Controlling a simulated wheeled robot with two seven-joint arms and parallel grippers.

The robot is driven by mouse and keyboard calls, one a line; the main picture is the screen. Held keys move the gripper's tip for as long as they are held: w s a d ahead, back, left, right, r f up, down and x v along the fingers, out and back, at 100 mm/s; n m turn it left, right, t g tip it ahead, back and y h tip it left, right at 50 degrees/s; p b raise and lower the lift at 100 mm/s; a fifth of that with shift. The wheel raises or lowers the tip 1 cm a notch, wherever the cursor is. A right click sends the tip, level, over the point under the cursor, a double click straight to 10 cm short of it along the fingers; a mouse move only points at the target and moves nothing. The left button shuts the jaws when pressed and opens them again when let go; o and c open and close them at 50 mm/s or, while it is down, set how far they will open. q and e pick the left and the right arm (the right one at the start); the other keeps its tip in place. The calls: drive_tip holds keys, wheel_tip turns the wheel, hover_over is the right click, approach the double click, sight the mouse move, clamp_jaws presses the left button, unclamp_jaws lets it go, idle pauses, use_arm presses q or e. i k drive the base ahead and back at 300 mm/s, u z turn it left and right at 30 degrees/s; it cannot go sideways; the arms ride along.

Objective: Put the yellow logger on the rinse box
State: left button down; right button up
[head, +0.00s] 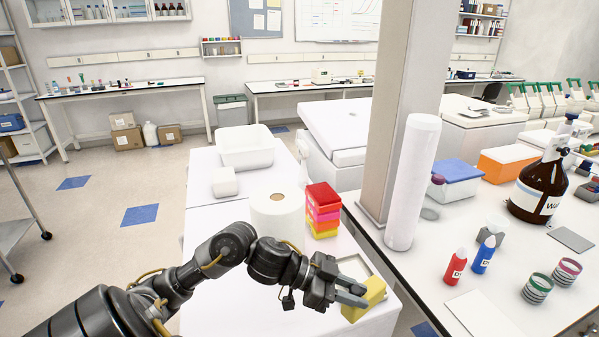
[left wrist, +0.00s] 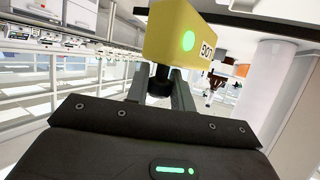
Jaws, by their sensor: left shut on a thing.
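The yellow logger (head: 368,300) is a small yellow block above the front right corner of the white table. My left gripper (head: 356,293) is shut on it. In the left wrist view the yellow logger (left wrist: 185,35) fills the top middle, with a green dot and a black printed mark, between the fingers of my left gripper (left wrist: 160,82). I cannot tell whether it touches the table. I can read no label for the rinse box; a blue-lidded box (head: 456,172) and an orange-lidded box (head: 509,161) stand on the right bench. My right gripper is out of view.
A paper roll (head: 276,218) and a stack of red, pink and yellow boxes (head: 323,207) stand beside my left arm. A pillar (head: 398,110) and a tall white cylinder (head: 413,185) rise at the right bench's edge. Red and blue bottles and a brown bottle (head: 537,187) stand further right.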

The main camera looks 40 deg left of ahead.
sight(223, 174)
drive_tip(key=z, duration=1.85)
drive_tip(key=k, duration=2.65)
drive_tip(key=u, duration=1.45)
drive_tip(key=i, duration=0.5)
